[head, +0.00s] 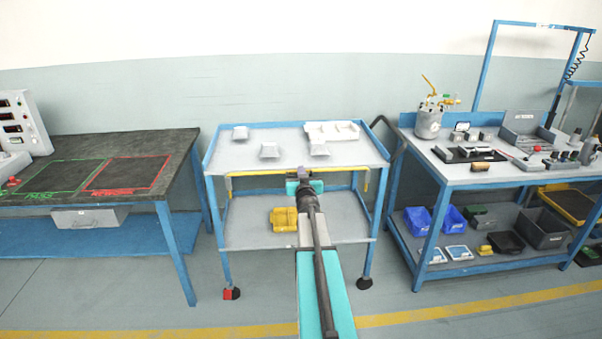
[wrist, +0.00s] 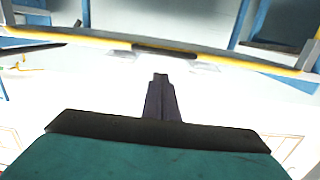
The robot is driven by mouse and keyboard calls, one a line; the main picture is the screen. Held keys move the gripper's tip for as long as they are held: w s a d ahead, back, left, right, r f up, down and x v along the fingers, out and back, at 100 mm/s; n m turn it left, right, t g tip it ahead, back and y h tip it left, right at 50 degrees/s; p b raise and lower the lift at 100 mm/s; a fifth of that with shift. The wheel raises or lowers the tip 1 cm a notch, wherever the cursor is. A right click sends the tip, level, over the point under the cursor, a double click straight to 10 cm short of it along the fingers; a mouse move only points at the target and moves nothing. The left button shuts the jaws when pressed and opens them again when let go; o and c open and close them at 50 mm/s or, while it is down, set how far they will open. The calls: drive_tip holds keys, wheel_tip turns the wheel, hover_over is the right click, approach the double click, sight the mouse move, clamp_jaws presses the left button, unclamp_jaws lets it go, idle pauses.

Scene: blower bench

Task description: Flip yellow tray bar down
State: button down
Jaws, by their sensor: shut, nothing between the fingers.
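The yellow tray bar (head: 258,172) runs along the front of the blue and grey trolley (head: 222,160), just below its top shelf, with short end arms at both sides. In the wrist view the yellow bar (wrist: 85,38) crosses the top of the picture, with a dark grip section (wrist: 165,51) at its middle. My gripper (head: 304,174) is in front of the middle of the bar and hides part of it. In the wrist view my gripper (wrist: 161,78) is shut and empty, its tips a little apart from the dark section in the picture. The true gap in depth is unclear.
A yellow bin (head: 284,218) sits on the lower shelf. A dark-topped bench (head: 120,147) stands left, a crowded blue workbench (head: 500,180) right. Floor in front is clear.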

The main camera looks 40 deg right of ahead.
drive_tip(key=r+v, duration=0.1)
drive_tip(key=v, duration=0.9)
drive_tip(key=shift+s+r, duration=0.15)
drive_tip(key=shift+r, duration=0.15)
drive_tip(key=shift+a, duration=0.1)
idle(0.6)
